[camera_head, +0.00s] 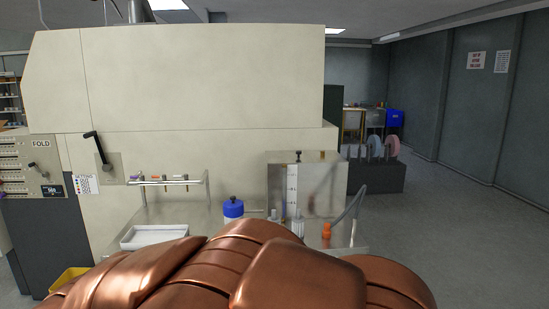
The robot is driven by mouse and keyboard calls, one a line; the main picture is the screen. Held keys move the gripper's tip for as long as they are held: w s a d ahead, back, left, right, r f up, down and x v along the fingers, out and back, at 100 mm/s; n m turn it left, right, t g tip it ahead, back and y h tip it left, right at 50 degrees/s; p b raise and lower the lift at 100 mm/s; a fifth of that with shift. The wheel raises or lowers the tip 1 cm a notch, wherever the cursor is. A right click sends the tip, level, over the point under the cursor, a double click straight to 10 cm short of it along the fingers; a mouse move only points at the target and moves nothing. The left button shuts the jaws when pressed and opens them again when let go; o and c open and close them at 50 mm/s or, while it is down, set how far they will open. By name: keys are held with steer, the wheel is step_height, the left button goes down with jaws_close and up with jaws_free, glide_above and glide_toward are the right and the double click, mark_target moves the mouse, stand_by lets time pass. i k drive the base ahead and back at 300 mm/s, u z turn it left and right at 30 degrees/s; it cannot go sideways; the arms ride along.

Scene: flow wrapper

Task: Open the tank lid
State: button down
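A steel tank (323,187) with a pale vertical gauge strip on its front stands at the right end of a steel shelf, against the large cream machine. Its flat lid (318,156) appears to lie closed on top, with a small black knob (298,155) standing up from it. My copper-coloured arm fills the bottom of the view and hides the front of the shelf. My gripper is not in view, so its place relative to the lid cannot be seen.
On the shelf are a blue-capped bottle (233,208), a white tray (154,236) and an orange fitting (326,231) near a grey hose (351,206). A small rail (172,182) and a black lever (96,148) are to the left. Floor is open at right.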

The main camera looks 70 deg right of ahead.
mark_target(273, 157)
steer(key=z, duration=2.6)
steer(key=i, duration=1.6)
steer(key=u, duration=0.45)
